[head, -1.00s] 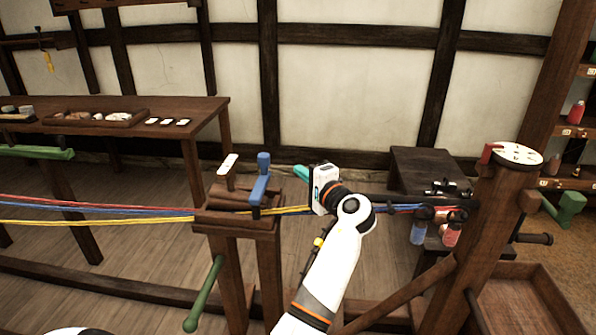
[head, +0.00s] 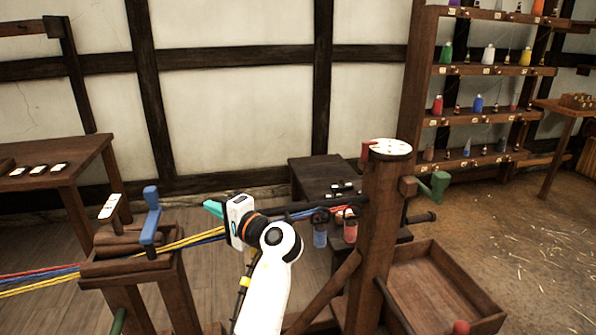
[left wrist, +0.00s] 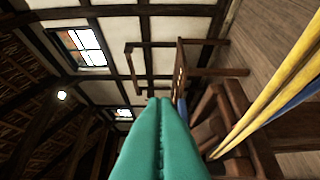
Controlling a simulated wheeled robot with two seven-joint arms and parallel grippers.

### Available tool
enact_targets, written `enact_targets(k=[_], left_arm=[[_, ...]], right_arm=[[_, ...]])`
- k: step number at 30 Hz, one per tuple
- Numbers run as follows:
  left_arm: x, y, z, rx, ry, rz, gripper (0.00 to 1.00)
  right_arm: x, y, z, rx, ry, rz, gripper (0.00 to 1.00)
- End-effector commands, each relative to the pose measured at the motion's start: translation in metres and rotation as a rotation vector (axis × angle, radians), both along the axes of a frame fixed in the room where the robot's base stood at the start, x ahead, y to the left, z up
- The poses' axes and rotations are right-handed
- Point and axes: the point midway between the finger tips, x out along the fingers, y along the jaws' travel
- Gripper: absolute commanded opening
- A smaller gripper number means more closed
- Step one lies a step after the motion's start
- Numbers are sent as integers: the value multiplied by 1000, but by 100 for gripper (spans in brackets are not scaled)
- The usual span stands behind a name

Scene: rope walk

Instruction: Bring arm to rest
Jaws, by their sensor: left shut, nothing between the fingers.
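My left arm reaches up from the bottom of the head view. Its gripper (head: 213,208) has teal fingers pointing left, beside the strands and right of the blue-handled post. In the left wrist view the teal fingers (left wrist: 160,112) are pressed together with nothing between them. Yellow strands (head: 190,241) and blue strands (head: 68,277) run from the left across the wooden stand and on behind my arm. The yellow strands (left wrist: 270,100) pass close to the right of the fingers in the left wrist view. My right gripper is out of view.
A wooden stand (head: 150,275) with a blue handle (head: 151,222) is left of the gripper. A thick post (head: 382,230) with a white dial (head: 387,148) stands right. An open wooden box (head: 440,285) and a shelf of spools (head: 480,115) are farther right.

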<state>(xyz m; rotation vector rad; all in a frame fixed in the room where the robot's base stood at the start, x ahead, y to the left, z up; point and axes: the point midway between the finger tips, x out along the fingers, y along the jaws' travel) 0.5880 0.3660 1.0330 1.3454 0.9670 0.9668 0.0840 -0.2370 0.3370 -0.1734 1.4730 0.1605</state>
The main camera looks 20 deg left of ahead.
Motion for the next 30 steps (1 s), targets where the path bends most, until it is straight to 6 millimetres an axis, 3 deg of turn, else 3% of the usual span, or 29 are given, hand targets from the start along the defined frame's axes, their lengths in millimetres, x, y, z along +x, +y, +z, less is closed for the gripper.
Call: enact_targets(k=[2, 5, 8, 11, 15, 18, 24, 30], left_arm=[[-1, 0, -2, -3, 0, -1, 0], [-8, 2, -20, -47, -6, -15, 0], [-27, 3, -65, -169, -23, -52, 0], [-61, -2, -127, -365, -46, -103, 0], [-126, -30, -206, -699, -54, -161, 0], [-170, -55, -239, -904, -38, -177, 0], [-234, -97, -268, -1177, 17, -172, 0], [-284, -130, -275, -1370, 77, -152, 0]], right_arm=[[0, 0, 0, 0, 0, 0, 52], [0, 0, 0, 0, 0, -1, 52], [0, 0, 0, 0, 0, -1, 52], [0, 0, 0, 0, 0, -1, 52], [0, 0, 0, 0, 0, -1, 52], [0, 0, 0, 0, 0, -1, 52], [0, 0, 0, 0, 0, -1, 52], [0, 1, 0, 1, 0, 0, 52]])
